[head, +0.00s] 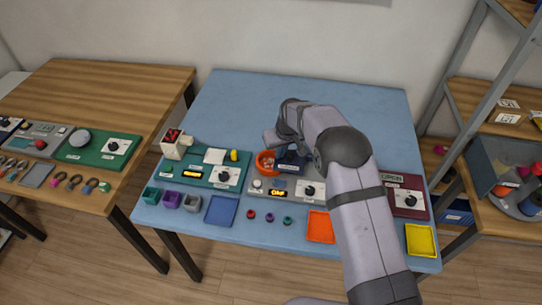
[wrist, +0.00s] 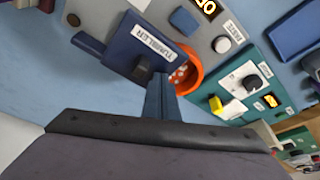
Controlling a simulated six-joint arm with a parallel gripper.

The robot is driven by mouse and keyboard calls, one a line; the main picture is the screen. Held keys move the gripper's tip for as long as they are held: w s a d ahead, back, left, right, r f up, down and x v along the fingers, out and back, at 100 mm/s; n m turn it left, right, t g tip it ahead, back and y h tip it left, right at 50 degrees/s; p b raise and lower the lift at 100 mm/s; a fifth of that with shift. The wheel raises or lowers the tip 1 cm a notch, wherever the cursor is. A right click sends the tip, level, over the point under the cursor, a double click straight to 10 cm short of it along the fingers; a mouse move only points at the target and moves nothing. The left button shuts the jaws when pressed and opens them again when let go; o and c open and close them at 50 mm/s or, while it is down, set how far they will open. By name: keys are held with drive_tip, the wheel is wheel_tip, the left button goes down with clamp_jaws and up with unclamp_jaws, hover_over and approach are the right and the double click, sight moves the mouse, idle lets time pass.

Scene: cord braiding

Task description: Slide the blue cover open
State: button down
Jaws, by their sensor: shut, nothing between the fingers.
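The dark blue cover (wrist: 125,48) carries a white "TUMBLER" label and a dark knob (wrist: 143,66) near its edge in the wrist view. In the head view the cover (head: 291,167) sits at the back of a grey panel, partly hidden by my arm. I cannot tell whether it is open. My gripper (wrist: 158,88) is shut and empty, pointing down close to the knob. Whether the fingertips touch it is unclear. In the head view the fingers are hidden by my arm.
An orange bowl (head: 265,162) with small pieces stands right beside the cover. A grey panel (head: 272,195) with a lit display and dial lies in front. A teal panel (head: 200,172) is to the left, a maroon panel (head: 408,203) to the right. The blue table (head: 245,100) behind is clear.

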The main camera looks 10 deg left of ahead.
sight(290, 156)
drive_tip(key=shift+s+d+f, duration=0.15)
drive_tip(key=shift+d+f, duration=0.1)
drive_tip(key=shift+d, duration=0.7)
drive_tip(key=shift+s+d+f, duration=0.15)
drive_tip(key=shift+d+f, duration=0.05)
drive_tip(key=shift+d, duration=0.75)
drive_tip(key=shift+a, duration=0.6)
drive_tip(key=shift+r, duration=0.15)
wheel_tip(290, 156, up, 11)
drive_tip(key=p, duration=0.6)
drive_tip(key=shift+w+r+p, duration=0.15)
drive_tip(key=shift+w+p, duration=0.15)
drive_tip(key=shift+p, duration=0.05)
drive_tip(key=shift+a, duration=0.1)
